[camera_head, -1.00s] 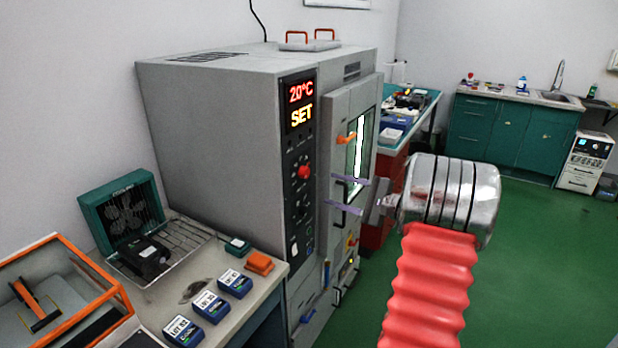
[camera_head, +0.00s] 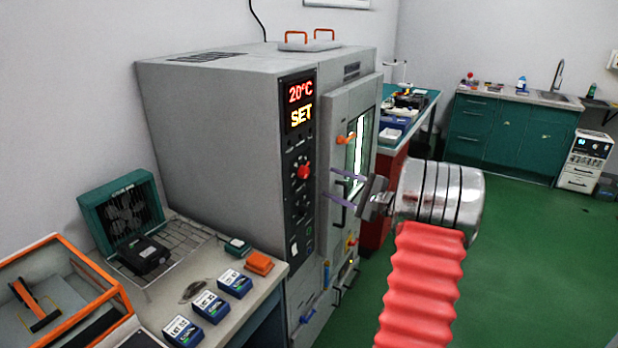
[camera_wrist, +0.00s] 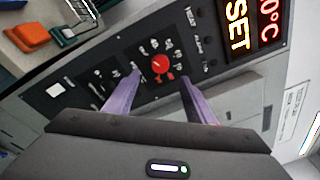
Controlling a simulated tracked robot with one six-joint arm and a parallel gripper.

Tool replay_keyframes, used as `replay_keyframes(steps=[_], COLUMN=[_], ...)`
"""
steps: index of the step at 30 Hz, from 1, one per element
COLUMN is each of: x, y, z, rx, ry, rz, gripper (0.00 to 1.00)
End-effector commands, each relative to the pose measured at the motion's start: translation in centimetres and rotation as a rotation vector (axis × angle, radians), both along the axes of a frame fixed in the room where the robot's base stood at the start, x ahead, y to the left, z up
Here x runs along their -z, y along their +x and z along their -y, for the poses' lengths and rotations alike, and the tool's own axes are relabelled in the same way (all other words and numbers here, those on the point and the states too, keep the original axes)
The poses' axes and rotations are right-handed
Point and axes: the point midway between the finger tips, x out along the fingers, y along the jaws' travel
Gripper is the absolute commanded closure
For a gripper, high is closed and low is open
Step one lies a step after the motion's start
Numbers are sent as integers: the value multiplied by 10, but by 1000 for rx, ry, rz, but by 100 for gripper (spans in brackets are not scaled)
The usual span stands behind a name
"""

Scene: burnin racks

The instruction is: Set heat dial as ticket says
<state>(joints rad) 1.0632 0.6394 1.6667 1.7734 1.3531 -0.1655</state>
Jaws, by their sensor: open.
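The heat dial is probably the red knob (camera_head: 303,172) on the dark control panel of the grey oven (camera_head: 215,130). The red knob also shows in the wrist view (camera_wrist: 160,64), ringed by small white marks too blurred to read. The display (camera_head: 300,105) above it reads 20°C and SET. My gripper (camera_head: 329,182) is open, its two purple fingers pointing at the panel. In the wrist view, the fingertips (camera_wrist: 160,77) stand either side of the red knob, apart from it in the picture. I cannot make out a readable ticket.
The oven door (camera_head: 345,150), with orange latches and a dark handle, is close to my fingers. A bench on the left holds several labelled boxes (camera_head: 209,306), an orange block (camera_head: 260,262) and a green fan unit (camera_head: 122,208). Green floor (camera_head: 520,260) is clear at right.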

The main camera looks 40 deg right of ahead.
Motion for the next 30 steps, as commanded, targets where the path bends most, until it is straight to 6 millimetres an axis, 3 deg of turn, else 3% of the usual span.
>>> replay_keyframes(steps=[15,21,30], x=[1,0,0], y=[77,90,91], z=[-17,-20,-20], rx=[-2,-2,-1], ry=[0,0,1], rz=[-1,-1,0], gripper=[50,50,50])
